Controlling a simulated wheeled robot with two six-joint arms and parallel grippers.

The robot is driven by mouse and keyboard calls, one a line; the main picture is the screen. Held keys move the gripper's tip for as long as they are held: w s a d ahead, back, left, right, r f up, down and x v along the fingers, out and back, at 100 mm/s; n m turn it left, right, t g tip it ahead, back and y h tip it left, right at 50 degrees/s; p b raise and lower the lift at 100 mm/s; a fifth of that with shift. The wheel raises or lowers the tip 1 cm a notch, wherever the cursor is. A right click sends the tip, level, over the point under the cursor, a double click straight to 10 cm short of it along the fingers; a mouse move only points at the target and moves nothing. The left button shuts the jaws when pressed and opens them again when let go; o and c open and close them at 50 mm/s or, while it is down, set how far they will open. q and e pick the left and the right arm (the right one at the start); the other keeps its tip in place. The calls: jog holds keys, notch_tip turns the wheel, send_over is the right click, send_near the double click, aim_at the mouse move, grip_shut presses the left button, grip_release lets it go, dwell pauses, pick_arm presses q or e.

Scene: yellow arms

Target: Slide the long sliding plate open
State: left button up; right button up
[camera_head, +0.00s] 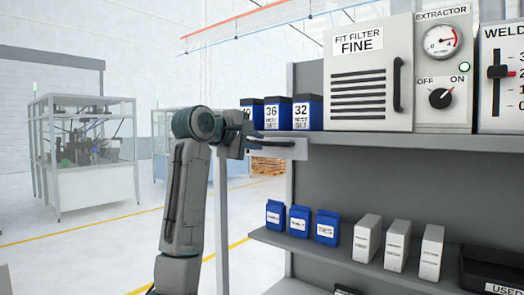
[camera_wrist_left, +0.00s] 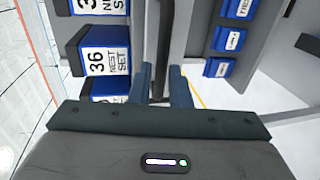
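A pale grey plate (camera_head: 296,150) with a long dark bar handle (camera_head: 270,143) sits at the left end of the upper shelf, below the blue boxes. I take it to be the long sliding plate; most of it is hidden. My left gripper (camera_head: 243,144) is at the plate's left end. In the left wrist view my left gripper (camera_wrist_left: 162,78) has its two dark fingers apart, with a dark bar (camera_wrist_left: 163,45) running up between them. The fingers look open around the bar; I see no clear contact. My right gripper is not in view.
Blue nest-set boxes (camera_head: 278,114) stand on the upper shelf (camera_head: 420,143) just above. A filter cabinet (camera_head: 368,80) and an extractor panel (camera_head: 443,70) are to the right. The lower shelf (camera_head: 345,265) holds blue packs (camera_head: 300,221) and white boxes (camera_head: 398,245).

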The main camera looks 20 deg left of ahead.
pick_arm(q)
jog(key=b+v, duration=0.3)
jog(key=v, duration=0.4)
jog(key=shift+s, duration=0.15)
